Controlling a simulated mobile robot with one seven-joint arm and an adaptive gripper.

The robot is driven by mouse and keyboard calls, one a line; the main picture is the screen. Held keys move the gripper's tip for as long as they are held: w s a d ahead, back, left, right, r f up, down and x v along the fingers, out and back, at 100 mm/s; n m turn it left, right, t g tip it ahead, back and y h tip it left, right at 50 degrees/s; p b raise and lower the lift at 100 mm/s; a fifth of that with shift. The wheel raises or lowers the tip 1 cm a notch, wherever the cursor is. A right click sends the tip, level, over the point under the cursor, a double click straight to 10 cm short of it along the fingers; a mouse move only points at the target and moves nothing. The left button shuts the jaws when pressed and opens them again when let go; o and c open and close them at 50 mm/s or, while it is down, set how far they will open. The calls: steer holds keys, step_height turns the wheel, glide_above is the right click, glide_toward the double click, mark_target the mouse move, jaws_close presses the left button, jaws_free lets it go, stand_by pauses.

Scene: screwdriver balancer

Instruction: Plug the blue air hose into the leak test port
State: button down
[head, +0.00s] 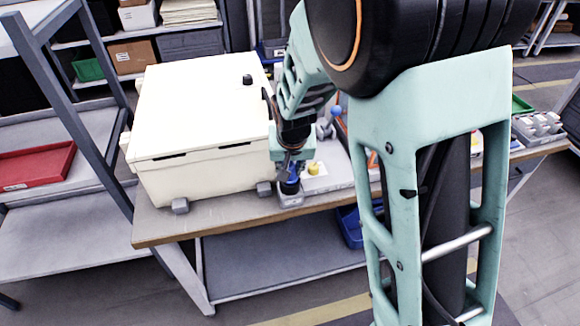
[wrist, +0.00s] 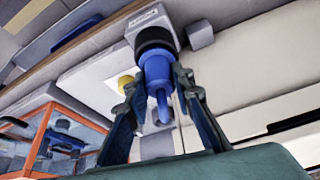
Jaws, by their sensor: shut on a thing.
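My gripper (head: 290,174) points down at the front edge of the table, just right of the white box. It is shut on the blue air hose piece (wrist: 157,70), a blue cylinder with a thin blue stub between the fingers in the wrist view.
A large white box (head: 200,115) stands left of my gripper on the wooden table (head: 165,229). A yellow knob (head: 314,169) on a white plate is close on the right. An orange-framed case (wrist: 50,135) shows in the wrist view. A blue bin (head: 350,227) sits below the tabletop.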

steer(key=shift+f, duration=0.3)
steer(key=c, duration=1.6)
jaws_free()
steer(key=v, duration=1.2)
steer(key=shift+w+r, duration=0.1)
